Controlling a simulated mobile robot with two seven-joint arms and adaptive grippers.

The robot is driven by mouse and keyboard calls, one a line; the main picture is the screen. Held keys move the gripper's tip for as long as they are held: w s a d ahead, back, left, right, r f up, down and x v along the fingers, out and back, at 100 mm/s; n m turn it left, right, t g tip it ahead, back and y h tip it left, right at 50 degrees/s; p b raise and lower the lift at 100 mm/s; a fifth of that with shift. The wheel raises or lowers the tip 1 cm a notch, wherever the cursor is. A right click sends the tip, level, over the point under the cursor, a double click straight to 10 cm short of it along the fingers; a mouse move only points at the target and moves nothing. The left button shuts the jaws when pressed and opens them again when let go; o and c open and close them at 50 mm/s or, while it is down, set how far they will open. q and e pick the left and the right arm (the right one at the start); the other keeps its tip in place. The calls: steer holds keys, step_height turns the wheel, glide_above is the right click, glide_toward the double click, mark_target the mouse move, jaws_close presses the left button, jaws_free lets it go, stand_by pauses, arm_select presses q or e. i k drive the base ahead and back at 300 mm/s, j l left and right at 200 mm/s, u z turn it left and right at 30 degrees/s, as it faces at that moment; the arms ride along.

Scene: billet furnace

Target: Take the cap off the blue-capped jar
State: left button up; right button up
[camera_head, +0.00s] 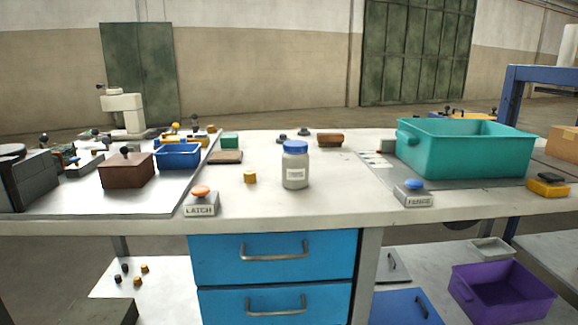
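The blue-capped jar (295,172) stands upright on the middle of the white workbench. Its body is grey with a small pale label, and its blue cap (295,147) sits on top. Neither of my grippers shows in the head view, and nothing touches the jar.
A small brass piece (250,177) stands left of the jar. The LATCH button box (201,201) and FENCE button box (413,193) sit near the front edge. A teal bin (465,155) is at right, a brown box (126,170) at left. Bench around the jar is mostly clear.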

mark_target(295, 165)
steer(key=i+l+u, duration=0.35)
steer(key=l, duration=0.3)
steer(key=i+l+u, duration=0.2)
steer(key=i+l, duration=0.1)
steer(key=l, duration=0.05)
